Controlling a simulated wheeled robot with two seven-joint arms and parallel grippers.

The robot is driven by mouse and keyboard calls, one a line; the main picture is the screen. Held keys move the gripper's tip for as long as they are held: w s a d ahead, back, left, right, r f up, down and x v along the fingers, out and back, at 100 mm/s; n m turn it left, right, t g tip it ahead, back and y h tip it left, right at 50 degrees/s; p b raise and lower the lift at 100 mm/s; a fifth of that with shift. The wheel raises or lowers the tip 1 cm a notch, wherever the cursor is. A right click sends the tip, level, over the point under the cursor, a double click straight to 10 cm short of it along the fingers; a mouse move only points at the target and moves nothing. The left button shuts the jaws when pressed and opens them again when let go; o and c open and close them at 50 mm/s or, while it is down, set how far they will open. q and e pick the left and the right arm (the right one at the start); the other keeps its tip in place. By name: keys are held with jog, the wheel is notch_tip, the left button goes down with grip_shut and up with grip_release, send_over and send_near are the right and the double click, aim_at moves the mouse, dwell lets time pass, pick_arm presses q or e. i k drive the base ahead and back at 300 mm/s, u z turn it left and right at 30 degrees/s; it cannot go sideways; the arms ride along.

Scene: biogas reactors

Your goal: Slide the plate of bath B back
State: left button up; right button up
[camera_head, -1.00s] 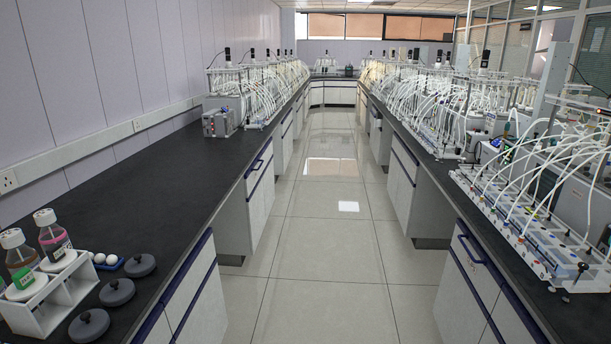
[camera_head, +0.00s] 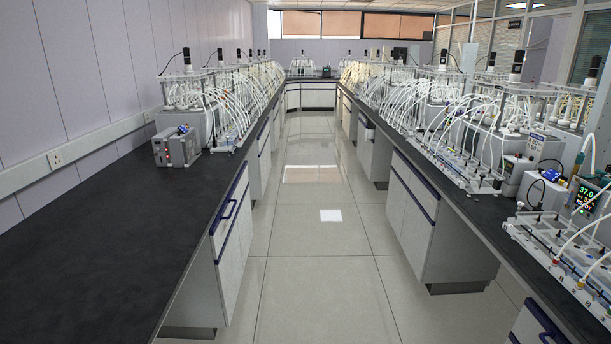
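Water baths with many white tubes stand in rows on both benches. I cannot tell which one is bath B, and no plate can be made out as its own. The nearest bath on the right (camera_head: 562,250) is cut off by the picture's edge. Behind it on the same bench is another tubed bath (camera_head: 455,150) with black-topped stirrers. A further tubed bath (camera_head: 232,105) stands on the left bench. Neither of my grippers shows in the head view.
The left bench (camera_head: 95,235) is bare in front, with a grey box unit (camera_head: 176,147) farther along. The tiled aisle floor (camera_head: 318,260) between the benches is clear.

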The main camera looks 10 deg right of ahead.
aim_at(512, 73)
jog(key=z, duration=0.2)
jog(key=i, duration=1.95)
jog(key=z, duration=0.75)
jog(key=i, duration=2.05)
jog(key=z, duration=0.55)
jog(key=i, duration=1)
jog(key=z, duration=0.2)
